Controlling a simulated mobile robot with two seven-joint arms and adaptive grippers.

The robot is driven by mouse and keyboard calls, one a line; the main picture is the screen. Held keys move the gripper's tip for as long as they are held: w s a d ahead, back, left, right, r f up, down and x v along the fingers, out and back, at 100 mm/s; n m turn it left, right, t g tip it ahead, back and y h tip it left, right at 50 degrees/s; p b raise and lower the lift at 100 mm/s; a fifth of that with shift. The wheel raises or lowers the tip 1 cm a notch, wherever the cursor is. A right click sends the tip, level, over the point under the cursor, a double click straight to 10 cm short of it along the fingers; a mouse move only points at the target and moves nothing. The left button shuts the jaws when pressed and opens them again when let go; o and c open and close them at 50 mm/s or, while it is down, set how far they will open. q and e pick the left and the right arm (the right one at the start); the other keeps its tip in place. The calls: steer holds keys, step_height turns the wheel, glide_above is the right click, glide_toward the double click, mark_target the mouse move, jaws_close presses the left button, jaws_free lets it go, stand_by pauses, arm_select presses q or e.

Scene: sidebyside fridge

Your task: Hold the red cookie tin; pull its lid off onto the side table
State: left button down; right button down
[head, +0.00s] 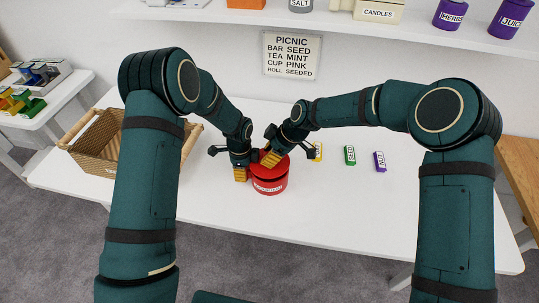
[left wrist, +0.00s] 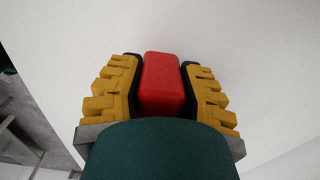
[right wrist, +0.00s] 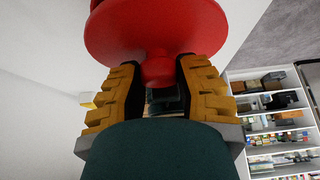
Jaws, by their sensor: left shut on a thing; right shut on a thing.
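The red cookie tin (head: 270,188) stands upright on the white table, a pale label on its front. Its red lid (head: 281,165) appears to sit on top; any gap between them is too small to tell. My left gripper (head: 241,174) is at the tin's left side, shut on a red block-shaped grip (left wrist: 161,82) of the tin. My right gripper (head: 269,159) reaches down from above, shut on the lid's round knob (right wrist: 158,68). The lid's wide red disc (right wrist: 155,30) fills the top of the right wrist view.
A wicker basket (head: 97,161) stands at the left of the white table (head: 330,215). A wooden surface (head: 520,170) is at far right; a small white table (head: 62,92) with blocks is at far left.

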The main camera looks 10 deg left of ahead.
steer(key=shift+w+r, duration=0.15)
steer(key=shift+r, duration=0.1)
steer(key=shift+r, duration=1.85)
steer(key=shift+c, duration=2.3)
jaws_free()
steer(key=shift+s+a+r+m+h, duration=0.15)
steer(key=shift+r+m+h, duration=0.15)
steer(key=shift+h, duration=0.15)
steer(key=shift+s+d+r+m+h, duration=0.15)
steer(key=shift+m+h, duration=0.15)
steer(key=shift+h, duration=0.15)
steer(key=r+m+h, duration=0.1)
steer(key=r+h, duration=0.1)
steer(key=d+r+m+h, duration=0.1)
steer(key=r+m+h, duration=0.1)
steer(key=shift+s+r+m, duration=0.15)
steer(key=shift+r+m, duration=0.1)
steer(key=shift+m, duration=0.05)
steer(key=shift+d+f, duration=0.1)
step_height(320, 180, down, 12)
steer(key=shift+d+r, duration=0.1)
steer(key=shift+r, duration=0.15)
